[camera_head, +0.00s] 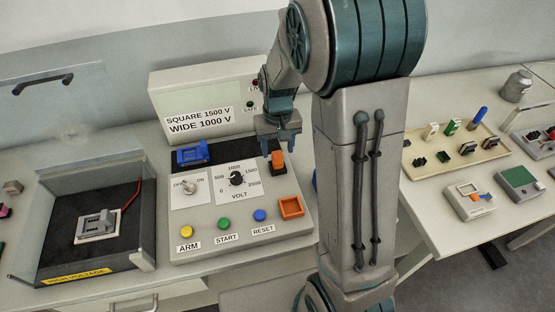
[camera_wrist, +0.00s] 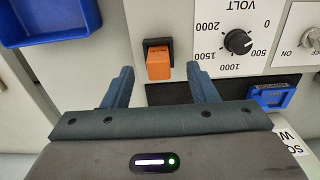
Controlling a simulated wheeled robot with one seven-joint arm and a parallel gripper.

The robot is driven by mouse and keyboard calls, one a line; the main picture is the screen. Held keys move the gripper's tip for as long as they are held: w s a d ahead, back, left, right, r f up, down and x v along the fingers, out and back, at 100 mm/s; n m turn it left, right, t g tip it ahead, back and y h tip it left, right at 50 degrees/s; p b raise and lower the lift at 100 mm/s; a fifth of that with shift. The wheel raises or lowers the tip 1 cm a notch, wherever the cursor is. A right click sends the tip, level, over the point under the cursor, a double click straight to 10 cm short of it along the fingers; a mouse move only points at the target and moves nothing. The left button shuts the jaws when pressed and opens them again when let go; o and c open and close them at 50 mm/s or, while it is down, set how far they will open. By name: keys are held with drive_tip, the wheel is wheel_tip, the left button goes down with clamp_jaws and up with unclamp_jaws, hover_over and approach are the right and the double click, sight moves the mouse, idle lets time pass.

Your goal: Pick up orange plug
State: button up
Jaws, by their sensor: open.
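The orange plug (camera_head: 278,157) stands upright in a black holder on the sloped tester panel, right of the VOLT dial. It also shows in the wrist view (camera_wrist: 159,66), between and just beyond my fingertips. My gripper (camera_head: 280,147) is open and empty above the panel, close to the plug. In the wrist view my gripper (camera_wrist: 160,72) has one finger on each side of the plug's line, apart from it. The exact height gap is hard to tell.
An orange square socket (camera_head: 291,207) lies in front of the plug. The VOLT dial (camera_head: 236,179) and blue connector (camera_head: 193,154) are to its left. A blue bin (camera_wrist: 50,18) shows in the wrist view. A cream tray (camera_head: 478,150) with connectors is at right.

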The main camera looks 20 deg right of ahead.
sight(279, 156)
drive_tip(key=shift+w+d+f+p, duration=0.1)
drive_tip(key=shift+f+p, duration=0.3)
drive_tip(key=shift+f, duration=1.15)
drive_tip(key=shift+w+d+f+p, duration=0.1)
drive_tip(key=shift+f+p, duration=0.25)
drive_tip(key=shift+f, duration=1.15)
drive_tip(key=c, duration=1.1)
